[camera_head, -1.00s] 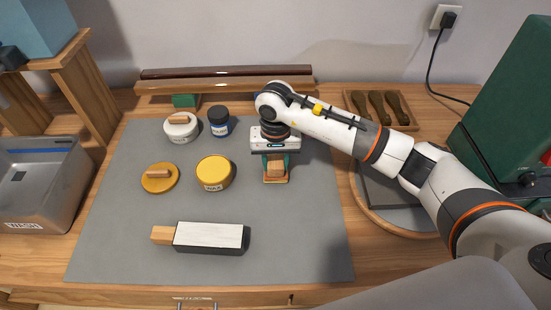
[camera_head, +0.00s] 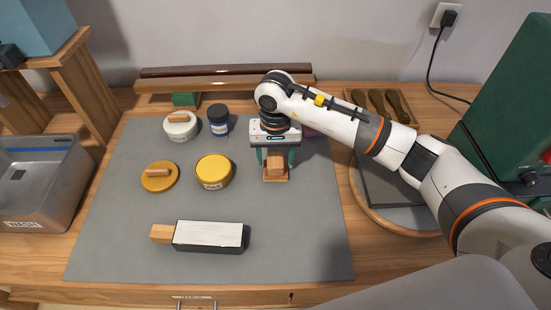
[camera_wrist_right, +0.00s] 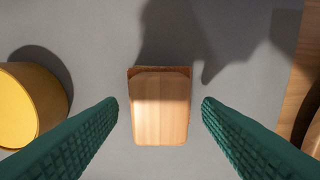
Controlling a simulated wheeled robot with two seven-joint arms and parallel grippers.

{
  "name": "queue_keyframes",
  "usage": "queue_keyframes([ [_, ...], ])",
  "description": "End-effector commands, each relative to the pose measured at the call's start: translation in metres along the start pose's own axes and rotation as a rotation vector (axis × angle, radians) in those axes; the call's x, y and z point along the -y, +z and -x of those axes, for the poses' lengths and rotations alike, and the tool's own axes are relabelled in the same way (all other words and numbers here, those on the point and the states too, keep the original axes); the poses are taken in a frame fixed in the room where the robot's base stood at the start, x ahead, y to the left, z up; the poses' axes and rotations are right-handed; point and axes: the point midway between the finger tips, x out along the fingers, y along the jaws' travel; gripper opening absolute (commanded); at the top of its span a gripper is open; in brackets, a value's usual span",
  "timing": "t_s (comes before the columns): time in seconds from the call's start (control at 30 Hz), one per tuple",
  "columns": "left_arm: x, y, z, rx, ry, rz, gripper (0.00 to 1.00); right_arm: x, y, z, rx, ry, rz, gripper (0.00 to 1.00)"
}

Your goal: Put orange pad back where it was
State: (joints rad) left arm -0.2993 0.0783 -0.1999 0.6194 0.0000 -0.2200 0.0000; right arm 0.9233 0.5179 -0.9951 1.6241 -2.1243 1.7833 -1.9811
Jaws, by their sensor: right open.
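The orange pad (camera_head: 275,180) lies on the grey mat, with a wooden block handle (camera_head: 275,166) on top. In the right wrist view the wooden block (camera_wrist_right: 160,110) fills the middle, and a thin orange-brown edge of the pad (camera_wrist_right: 158,69) shows at its far side. My right gripper (camera_head: 275,168) is above the pad with its green fingers on either side of the block. In the right wrist view the right gripper (camera_wrist_right: 160,101) is open, with a gap between each finger and the block. My left gripper is not in view.
A yellow wax tin (camera_head: 214,172) and its lid (camera_head: 159,177) lie left of the pad. A white block with wooden handle (camera_head: 208,237) lies in front. The grey mat (camera_head: 300,230) is bare at front right.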

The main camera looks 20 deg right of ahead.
Motion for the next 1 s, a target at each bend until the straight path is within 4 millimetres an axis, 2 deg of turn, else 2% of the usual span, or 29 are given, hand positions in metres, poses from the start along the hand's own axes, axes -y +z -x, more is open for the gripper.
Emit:
queue_keyframes([
  [0.3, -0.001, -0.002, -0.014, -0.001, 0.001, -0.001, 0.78, 0.000, 0.001, 0.069, 0.005, 0.001, 0.000, 0.60],
  [0.43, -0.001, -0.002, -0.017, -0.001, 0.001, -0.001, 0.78, 0.000, 0.001, 0.089, 0.003, 0.000, 0.000, 0.60],
  [0.6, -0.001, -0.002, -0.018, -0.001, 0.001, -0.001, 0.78, 0.000, 0.000, 0.101, 0.001, 0.000, -0.001, 0.60],
  [1.0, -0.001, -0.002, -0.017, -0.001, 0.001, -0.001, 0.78, 0.000, 0.000, 0.103, 0.000, 0.000, 0.000, 0.60],
])
